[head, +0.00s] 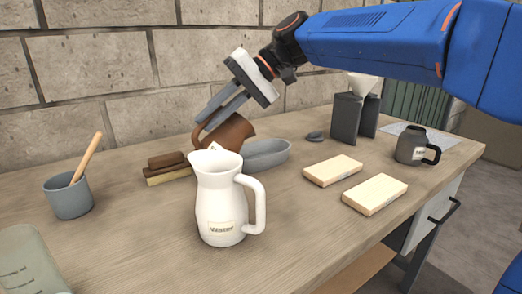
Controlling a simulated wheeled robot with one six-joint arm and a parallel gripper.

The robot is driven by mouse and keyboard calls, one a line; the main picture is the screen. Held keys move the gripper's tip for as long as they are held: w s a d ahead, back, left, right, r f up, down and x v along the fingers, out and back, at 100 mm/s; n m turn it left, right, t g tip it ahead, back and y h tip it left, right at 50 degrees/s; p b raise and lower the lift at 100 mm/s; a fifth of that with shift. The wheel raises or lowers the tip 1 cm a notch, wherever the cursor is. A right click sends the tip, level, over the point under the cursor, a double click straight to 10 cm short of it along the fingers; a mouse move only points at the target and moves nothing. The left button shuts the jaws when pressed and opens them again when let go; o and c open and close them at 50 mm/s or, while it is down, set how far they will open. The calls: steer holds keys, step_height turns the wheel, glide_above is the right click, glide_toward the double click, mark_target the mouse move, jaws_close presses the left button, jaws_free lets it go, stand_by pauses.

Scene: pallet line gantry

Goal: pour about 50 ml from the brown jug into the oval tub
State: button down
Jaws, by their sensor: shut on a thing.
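The brown jug (236,132) is tilted in the middle of the head view, behind the white pitcher. My gripper (208,121) reaches down from the upper right and is shut on the brown jug at its left side. The oval tub (272,157) is grey-blue and stands on the table just right of and below the jug. The jug's right edge is near the tub's left end. The tub's left end and the jug's lower part are partly hidden by the white pitcher. No stream of liquid is visible, and the tub's inside is hard to see.
A white labelled pitcher (220,205) stands in front. A grey cup with a wooden stick (69,198) and brown blocks (167,168) are left. Two pale boards (374,194), a dark canister with a funnel (346,118) and a dark mug (409,147) are right.

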steer(key=shift+w+d+r+m+g+y, duration=0.3)
steer(key=shift+w+d+r+g+y, duration=0.35)
steer(key=shift+y, duration=0.25)
stand_by(0.4)
steer(key=shift+w+d, duration=0.2)
steer(key=shift+w+d+y+p, duration=0.15)
steer(key=shift+y+p, duration=0.15)
steer(key=shift+p, duration=0.55)
stand_by(1.9)
steer(key=shift+s, duration=0.2)
steer(key=shift+s+a+f+t+h, duration=0.3)
steer(key=shift+s+a+h, duration=0.1)
steer(key=shift+a+h, duration=0.1)
steer(key=shift+s+a+f+t+h, duration=0.15)
steer(key=shift+s+a+f+h, duration=0.15)
steer(key=shift+s+a+h, duration=0.15)
steer(key=shift+s+a+n+t+h, duration=0.15)
steer(key=shift+a+n+t+h, duration=0.15)
steer(key=shift+n+h, duration=0.1)
steer(key=shift+s+a+f+t+h, duration=0.1)
steer(key=shift+s+a+t+h, duration=0.1)
steer(key=shift+t+h, duration=0.25)
